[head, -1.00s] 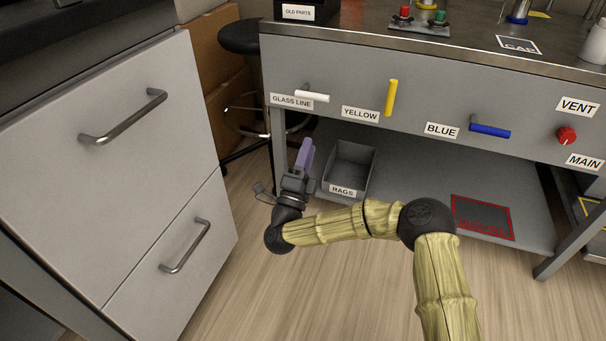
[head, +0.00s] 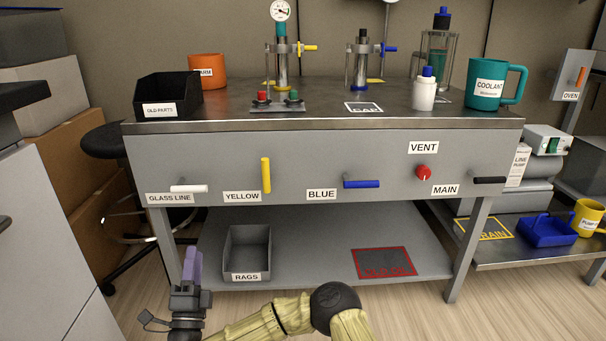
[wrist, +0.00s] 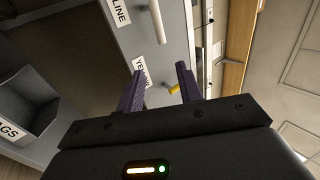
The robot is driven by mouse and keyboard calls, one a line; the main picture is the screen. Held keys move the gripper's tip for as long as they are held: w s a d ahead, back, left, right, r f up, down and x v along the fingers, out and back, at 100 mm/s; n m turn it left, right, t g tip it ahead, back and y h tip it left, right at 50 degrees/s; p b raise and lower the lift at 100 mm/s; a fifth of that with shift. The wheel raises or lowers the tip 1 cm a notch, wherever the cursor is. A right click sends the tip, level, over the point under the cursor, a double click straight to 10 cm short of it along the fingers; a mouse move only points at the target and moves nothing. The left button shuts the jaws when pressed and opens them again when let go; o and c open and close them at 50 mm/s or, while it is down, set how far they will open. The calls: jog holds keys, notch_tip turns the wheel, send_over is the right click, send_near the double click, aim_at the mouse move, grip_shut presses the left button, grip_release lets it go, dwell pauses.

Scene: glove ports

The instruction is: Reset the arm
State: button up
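My gripper (head: 192,268) is at the lower left of the head view, in front of the bench's lower shelf and left of the grey RAGS bin (head: 248,252). Its purple fingers point up. In the wrist view my gripper (wrist: 160,82) shows two purple fingers spread apart with nothing held between them. The yellow handle (wrist: 174,89) shows beyond the gap, apart from the fingers. My arm runs bent from the bottom of the head view to the gripper.
The bench front carries a white handle (head: 189,188), a yellow handle (head: 266,175), a blue handle (head: 362,184), a red VENT knob (head: 424,173) and a black MAIN handle (head: 489,180). A grey cabinet (head: 45,240) stands close at left. Floor is clear at lower right.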

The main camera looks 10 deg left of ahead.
jog(key=a+r+n+g+y+p, duration=0.3)
jog(key=r+n+g+y+p, duration=0.4)
jog(key=n+y, duration=0.6)
jog(key=w+d+r+n+g+h+p, duration=0.1)
jog(key=w+d+n+g+h+p, duration=0.2)
jog(key=d, duration=0.6)
jog(key=w+d+r+n+g+h+p, duration=0.1)
jog(key=d+n+g+h+p, duration=0.3)
jog(key=d, duration=0.5)
jog(key=w+d+n+g+h+p, duration=0.1)
jog(key=w+d+g+h+p, duration=0.15)
jog(key=d+h+p, duration=0.5)
jog(key=s+d+r+m+g+h+p, duration=0.1)
jog(key=s+d+r, duration=0.1)
jog(key=d, duration=0.6)
jog(key=s+d+r+m+g+h+p, duration=0.1)
jog(key=s+d+r, duration=0.15)
jog(key=d, duration=0.55)
jog(key=s+d+r+m+g+h+p, duration=0.35)
jog(key=s+d+r+p, duration=0.3)
jog(key=s+d, duration=0.55)
notch_tip(320, 180, up, 38)
jog(key=w+p, duration=0.1)
jog(key=p, duration=3.5)
jog(key=shift+w+d+f+t+y, duration=0.15)
jog(key=shift+w+d+t+y, duration=0.05)
jog(key=shift+d+t+y, duration=0.1)
